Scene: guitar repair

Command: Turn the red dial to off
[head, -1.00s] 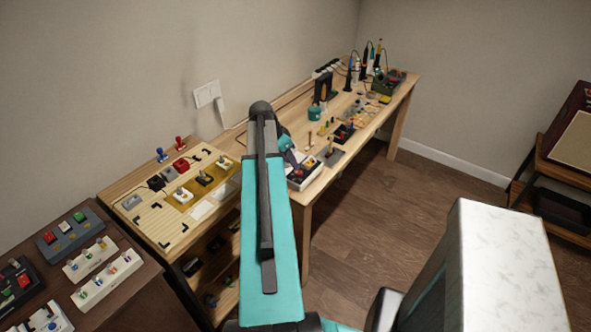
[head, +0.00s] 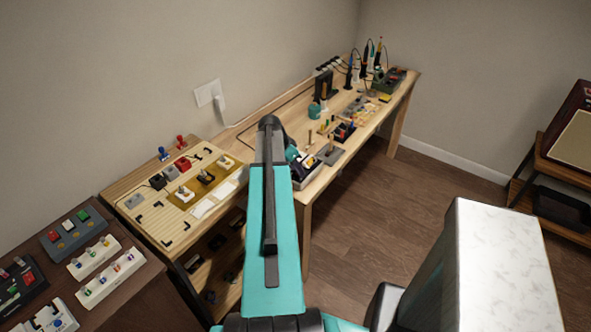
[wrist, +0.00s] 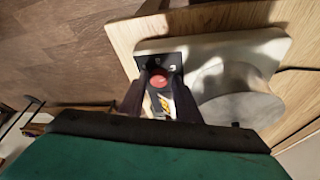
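The red dial (wrist: 158,81) shows in the wrist view on a dark panel, set on a pale base with a large round grey disc (wrist: 235,93) beside it. My gripper (wrist: 160,88) has its two dark fingers apart, one on each side of the dial. I cannot tell whether they touch it. A white and orange marking shows just below the dial between the fingers. In the head view, my teal arm hides the dial and my fingertips; part of the pale device (head: 307,172) shows at the bench's near end.
The wooden workbench (head: 347,140) runs to the back right with tools and small parts on it. A wooden board (head: 155,228) with switches and parts stands to the left. Boxes with coloured buttons lie on the dark cabinet (head: 135,283).

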